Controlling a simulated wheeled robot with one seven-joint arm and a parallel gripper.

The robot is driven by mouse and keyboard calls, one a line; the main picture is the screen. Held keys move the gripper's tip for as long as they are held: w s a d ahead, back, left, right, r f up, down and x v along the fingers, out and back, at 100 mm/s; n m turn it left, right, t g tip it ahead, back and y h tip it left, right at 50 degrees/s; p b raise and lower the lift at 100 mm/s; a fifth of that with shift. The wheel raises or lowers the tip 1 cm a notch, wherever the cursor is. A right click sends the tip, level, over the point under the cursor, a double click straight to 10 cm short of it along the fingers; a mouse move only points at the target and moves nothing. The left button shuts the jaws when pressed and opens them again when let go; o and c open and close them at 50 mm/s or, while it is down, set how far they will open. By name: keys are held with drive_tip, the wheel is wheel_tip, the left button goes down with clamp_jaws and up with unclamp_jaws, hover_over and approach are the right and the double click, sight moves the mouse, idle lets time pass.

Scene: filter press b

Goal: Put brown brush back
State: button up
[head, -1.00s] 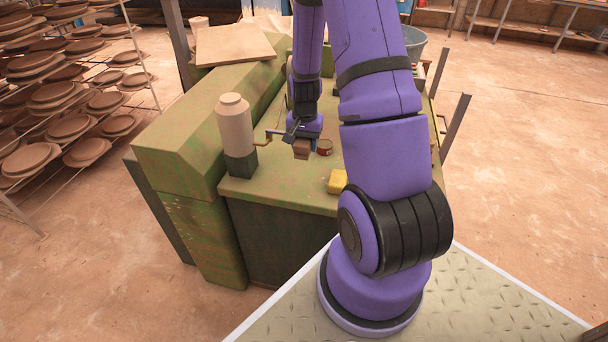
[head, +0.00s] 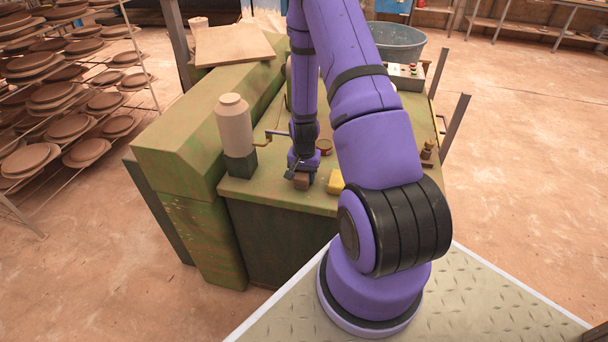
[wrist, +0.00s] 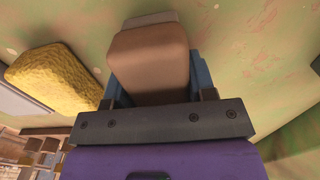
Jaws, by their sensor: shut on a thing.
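My gripper (head: 300,174) is low over the front of the green press top. It is shut on a brown block-shaped thing, the brown brush (head: 301,182). In the wrist view the brown brush (wrist: 149,58) sits between the two blue-grey fingers, with a paler strip at its far end. It is close to the green surface (wrist: 245,50); I cannot tell whether it touches. Any bristles are hidden.
A yellow sponge (head: 335,182) lies just right of the brush. A small red-brown tin (head: 324,146) stands behind it. A beige bottle (head: 234,125) on a dark base stands left, near a crank handle (head: 272,135). The press's front edge is close.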

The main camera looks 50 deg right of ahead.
drive_tip(key=shift+f, duration=0.15)
drive_tip(key=o, duration=1)
